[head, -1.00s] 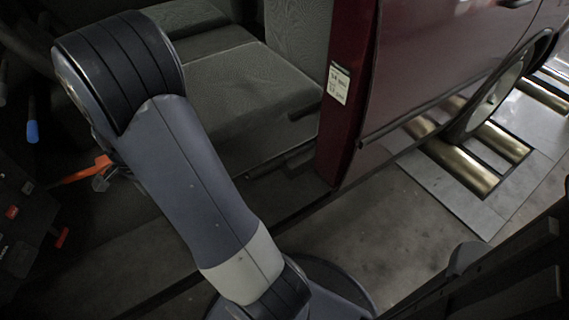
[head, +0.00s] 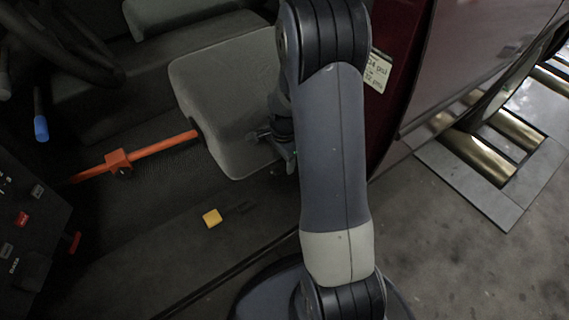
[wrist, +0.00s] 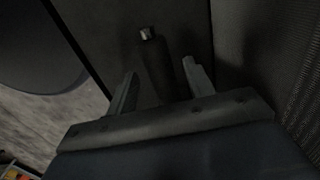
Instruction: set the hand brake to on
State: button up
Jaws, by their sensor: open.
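A dark lever with a grey metallic tip (wrist: 152,62), which looks like the hand brake, shows in the wrist view between the two fingers. My gripper (wrist: 160,70) is open, with one finger to each side of the lever. I cannot tell whether either finger touches it. In the head view my gripper (head: 274,150) is at the right side of the seat, partly behind my arm. The lever cannot be made out there.
The grey seat (head: 215,85) is left of my arm. An orange bar (head: 150,150) runs from the seat front across the footwell. A blue-tipped lever (head: 41,128) is at far left. The maroon door pillar (head: 395,50) is close on the right.

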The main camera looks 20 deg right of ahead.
jog(key=shift+f, duration=0.6)
grip_shut()
jog(key=shift+r, duration=0.1)
